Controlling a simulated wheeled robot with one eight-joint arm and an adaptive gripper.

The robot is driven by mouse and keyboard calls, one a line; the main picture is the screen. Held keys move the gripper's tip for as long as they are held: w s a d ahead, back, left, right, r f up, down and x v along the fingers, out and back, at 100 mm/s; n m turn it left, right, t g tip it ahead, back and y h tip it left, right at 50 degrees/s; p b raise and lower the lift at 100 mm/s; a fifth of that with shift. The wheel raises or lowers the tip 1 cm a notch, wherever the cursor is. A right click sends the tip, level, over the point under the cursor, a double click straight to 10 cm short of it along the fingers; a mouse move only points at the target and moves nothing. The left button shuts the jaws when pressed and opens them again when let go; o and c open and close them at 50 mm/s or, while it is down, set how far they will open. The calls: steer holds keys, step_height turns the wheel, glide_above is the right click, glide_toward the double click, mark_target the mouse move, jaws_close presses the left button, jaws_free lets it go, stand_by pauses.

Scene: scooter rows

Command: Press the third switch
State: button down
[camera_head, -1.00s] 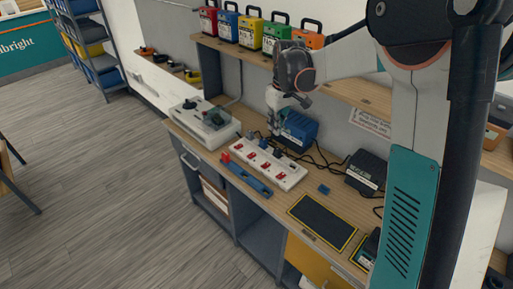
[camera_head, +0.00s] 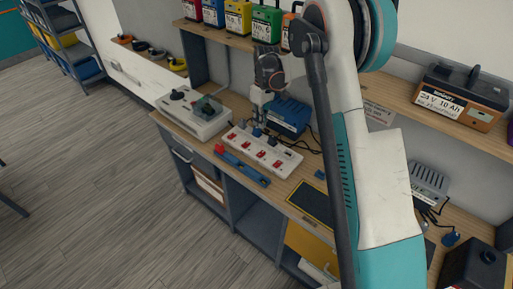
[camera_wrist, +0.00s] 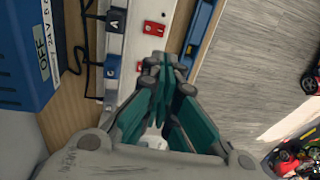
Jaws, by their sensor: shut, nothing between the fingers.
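A white power strip (camera_head: 287,161) with several red switches lies on the workbench, also in the wrist view (camera_wrist: 133,40). A red switch (camera_wrist: 153,28) and another (camera_wrist: 140,65) show in the wrist view. My gripper (camera_head: 256,124) is over the rear left part of the strip. In the wrist view my gripper's teal fingers (camera_wrist: 165,66) are shut and empty, with the tips beside the nearer red switch. I cannot tell whether they touch it. Part of the strip is hidden behind the fingers.
A blue box (camera_head: 287,116) stands behind the strip, and a blue bar with a red end (camera_head: 243,168) lies in front. A grey device (camera_head: 190,115) stands left. Black cables run behind the strip. A dark mat (camera_head: 311,203) lies to the right.

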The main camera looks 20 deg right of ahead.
mark_target(257, 154)
steer(key=f+b, duration=0.1)
steer(key=f, duration=0.3)
steer(key=a+f, duration=0.1)
steer(key=f, duration=0.4)
steer(key=s+f+b, duration=0.1)
steer(key=f, duration=0.3)
steer(key=shift+a+f+b, duration=0.2)
steer(key=shift+f+b, duration=0.15)
steer(key=shift+f, duration=0.05)
steer(key=shift+s+a+f+h+b, duration=0.1)
steer(key=shift+a+f+h+b, duration=0.05)
steer(key=shift+f+h+b, duration=0.35)
steer(key=shift+r, duration=0.15)
steer(key=shift+w+d+r, duration=0.2)
steer(key=shift+w+d, duration=0.3)
steer(key=shift+d, duration=0.15)
